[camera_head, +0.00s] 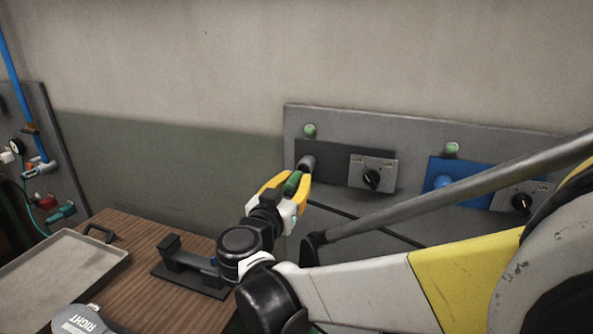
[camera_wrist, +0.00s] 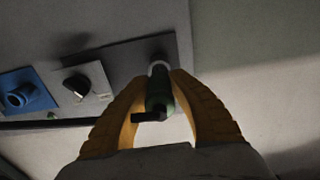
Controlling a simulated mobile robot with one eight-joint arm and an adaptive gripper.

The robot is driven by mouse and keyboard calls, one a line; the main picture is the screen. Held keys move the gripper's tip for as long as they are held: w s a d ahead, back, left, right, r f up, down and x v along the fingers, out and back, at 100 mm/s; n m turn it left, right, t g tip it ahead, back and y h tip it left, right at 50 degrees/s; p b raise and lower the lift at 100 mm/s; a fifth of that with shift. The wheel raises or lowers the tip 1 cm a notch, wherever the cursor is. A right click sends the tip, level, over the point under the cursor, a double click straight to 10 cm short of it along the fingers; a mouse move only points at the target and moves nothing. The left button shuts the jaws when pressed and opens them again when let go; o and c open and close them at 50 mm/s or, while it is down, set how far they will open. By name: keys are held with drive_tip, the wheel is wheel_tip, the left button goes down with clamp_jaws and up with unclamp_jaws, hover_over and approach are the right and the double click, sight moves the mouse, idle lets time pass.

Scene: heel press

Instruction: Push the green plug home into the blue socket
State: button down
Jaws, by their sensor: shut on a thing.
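The green plug (camera_head: 291,184) is between the two yellow fingers of my gripper (camera_head: 290,186), which is shut on it. In the wrist view the plug (camera_wrist: 158,92) points away from the gripper (camera_wrist: 159,84) toward a grey socket (camera_head: 306,163) on a dark plate. The plug's front end meets or sits in that grey socket; I cannot tell how deep. The blue socket (camera_head: 443,181) is on a blue plate (camera_head: 474,170) farther right on the same panel, apart from the plug. It also shows at the left of the wrist view (camera_wrist: 20,97).
A rotary switch (camera_head: 372,178) sits between the two plates, and another switch (camera_head: 521,201) is right of the blue plate. Green lamps (camera_head: 451,148) are above. A wooden table (camera_head: 150,285) with a grey tray (camera_head: 62,267) and a dark holder (camera_head: 186,262) stands lower left.

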sight(288, 191)
drive_tip(key=shift+v, duration=1.35)
drive_tip(key=shift+v, duration=1.05)
drive_tip(key=s+d+p, duration=0.1)
drive_tip(key=s+d, duration=0.2)
drive_tip(key=d, duration=0.7)
drive_tip(key=s+d+p, duration=0.2)
drive_tip(key=s+d, duration=0.2)
drive_tip(key=d, duration=0.6)
drive_tip(key=s+d+p, duration=0.1)
drive_tip(key=s+d, duration=0.2)
drive_tip(key=d, duration=0.7)
drive_tip(key=shift+s+p, duration=0.3)
drive_tip(key=shift+s, duration=0.1)
drive_tip(key=shift+w+d, duration=0.1)
drive_tip(key=shift+w, duration=0.05)
drive_tip(key=shift+b+x, duration=0.8)
drive_tip(key=shift+x, duration=1.55)
